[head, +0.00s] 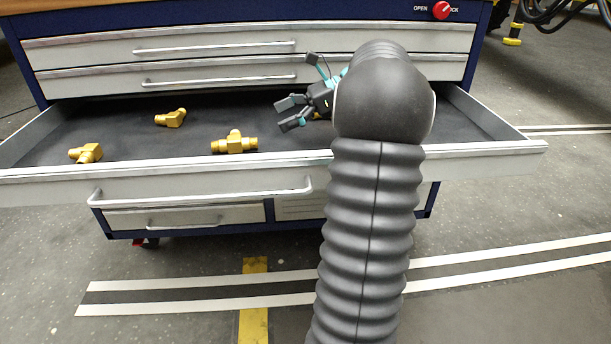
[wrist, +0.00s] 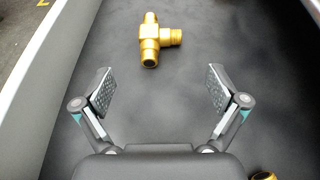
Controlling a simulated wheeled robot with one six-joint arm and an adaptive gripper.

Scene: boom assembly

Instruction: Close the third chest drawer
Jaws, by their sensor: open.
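The third chest drawer (head: 120,174) is pulled far out from the blue and grey chest (head: 40,90). Its long front handle (head: 200,195) faces me. Several brass fittings lie on its dark floor, among them a tee fitting (head: 234,143) near the front, which also shows in the wrist view (wrist: 155,40). My gripper (head: 291,112) is inside the drawer's outline, above its floor and right of the tee. In the wrist view my gripper (wrist: 158,90) is open with nothing between its fingers. My arm hides part of the drawer's right side and front.
Two closed drawers (head: 215,45) sit above the open one, and smaller closed drawers (head: 185,217) sit below. A red knob (head: 441,10) marked open and lock is at the chest's top right. The floor in front is clear, with white and yellow stripes.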

